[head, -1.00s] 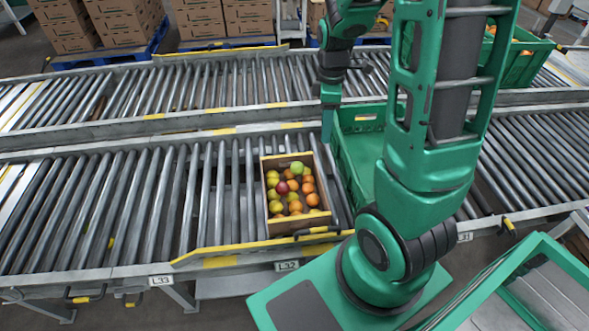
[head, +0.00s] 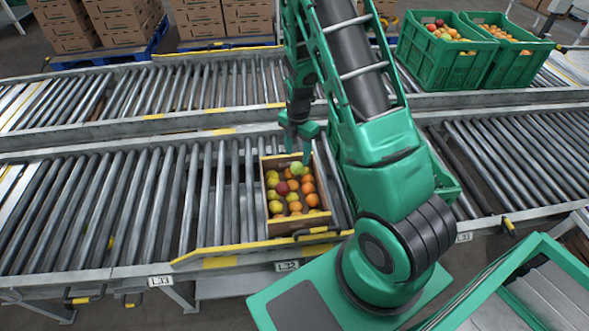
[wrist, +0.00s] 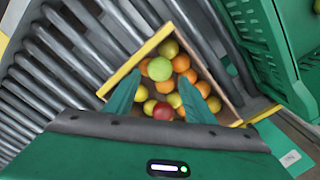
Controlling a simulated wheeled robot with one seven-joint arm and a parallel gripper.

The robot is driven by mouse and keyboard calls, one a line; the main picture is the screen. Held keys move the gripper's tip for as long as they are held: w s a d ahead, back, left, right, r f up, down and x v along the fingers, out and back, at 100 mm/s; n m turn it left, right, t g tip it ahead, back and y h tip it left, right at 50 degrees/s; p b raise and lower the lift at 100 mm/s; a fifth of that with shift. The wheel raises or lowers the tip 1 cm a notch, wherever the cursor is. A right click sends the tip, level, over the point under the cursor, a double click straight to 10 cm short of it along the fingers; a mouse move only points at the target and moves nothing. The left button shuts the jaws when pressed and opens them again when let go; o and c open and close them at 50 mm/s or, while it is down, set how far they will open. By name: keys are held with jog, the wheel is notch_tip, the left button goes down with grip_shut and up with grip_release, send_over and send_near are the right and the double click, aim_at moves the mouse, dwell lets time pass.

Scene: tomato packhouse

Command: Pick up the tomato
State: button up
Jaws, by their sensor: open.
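A shallow wooden box (head: 300,222) with yellow edging stands on the near roller conveyor, holding several round fruits in yellow and orange. One red tomato (head: 282,188) lies among them; in the wrist view it shows low between my fingers (wrist: 163,111). One light green tomato (head: 296,168) sits near the far end of the box, and it also shows in the wrist view (wrist: 159,68). My gripper (head: 297,152) points down over the far end of the box. Its two green fingers are apart with nothing held; in the wrist view they flank the green and red tomatoes.
A green crate (head: 445,180) stands right of the box, mostly hidden behind my arm. Two green crates of fruit (head: 437,68) stand on the far conveyor at right. Rollers left of the box are clear. Stacked cartons (head: 120,22) stand behind.

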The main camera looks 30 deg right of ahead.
aim_at(296, 164)
jog(key=shift+w+a+f, duration=0.1)
jog(key=shift+f, duration=1.5)
jog(key=shift+a+f, duration=0.1)
jog(key=shift+f, duration=1.5)
jog(key=c, duration=0.5)
